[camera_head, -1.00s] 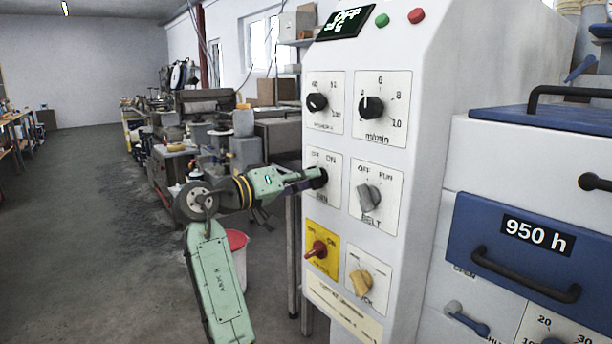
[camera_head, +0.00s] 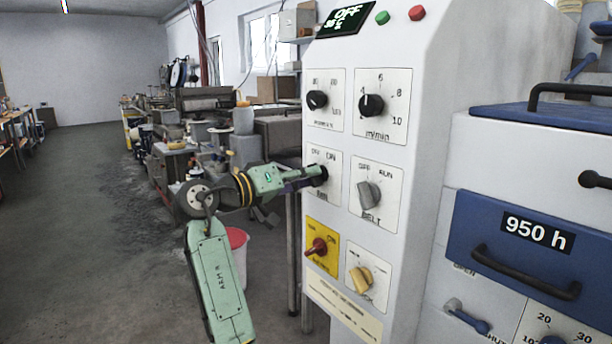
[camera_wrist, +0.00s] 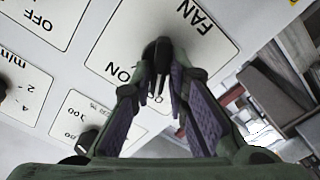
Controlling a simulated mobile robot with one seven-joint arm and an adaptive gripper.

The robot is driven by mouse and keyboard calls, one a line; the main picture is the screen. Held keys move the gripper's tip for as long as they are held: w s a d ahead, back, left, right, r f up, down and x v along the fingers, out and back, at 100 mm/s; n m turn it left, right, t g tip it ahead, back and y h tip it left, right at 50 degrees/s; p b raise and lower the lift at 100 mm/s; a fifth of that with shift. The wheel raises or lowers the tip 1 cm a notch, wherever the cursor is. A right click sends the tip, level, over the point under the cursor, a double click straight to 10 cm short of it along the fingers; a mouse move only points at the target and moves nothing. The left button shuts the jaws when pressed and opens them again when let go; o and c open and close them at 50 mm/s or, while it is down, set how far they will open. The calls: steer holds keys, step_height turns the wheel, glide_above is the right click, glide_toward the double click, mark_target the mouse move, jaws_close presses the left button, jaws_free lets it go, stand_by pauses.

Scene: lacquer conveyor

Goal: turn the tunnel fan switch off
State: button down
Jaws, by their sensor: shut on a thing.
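The fan switch is a dark knob on a white plate (camera_head: 334,198) marked OFF and ON, on the pale control cabinet (camera_head: 440,75). In the wrist view the plate shows FAN and ON beside the knob (camera_wrist: 157,62). My gripper (camera_head: 318,177) reaches the knob from the left in the head view. Its fingers (camera_wrist: 158,72) are closed around the knob in the wrist view. The fingers cover much of the knob, so I cannot tell which mark it points at.
The belt switch (camera_head: 368,195) is just right of the fan plate. A red switch (camera_head: 317,247) on yellow and a yellow knob (camera_head: 361,278) sit below; two black dials (camera_head: 371,104) (camera_head: 317,99) sit above. Floor (camera_head: 90,230) at left is clear.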

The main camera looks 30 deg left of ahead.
steer(key=c, duration=1.7)
jaws_free()
steer(key=shift+o, duration=0.2)
steer(key=v, duration=1.2)
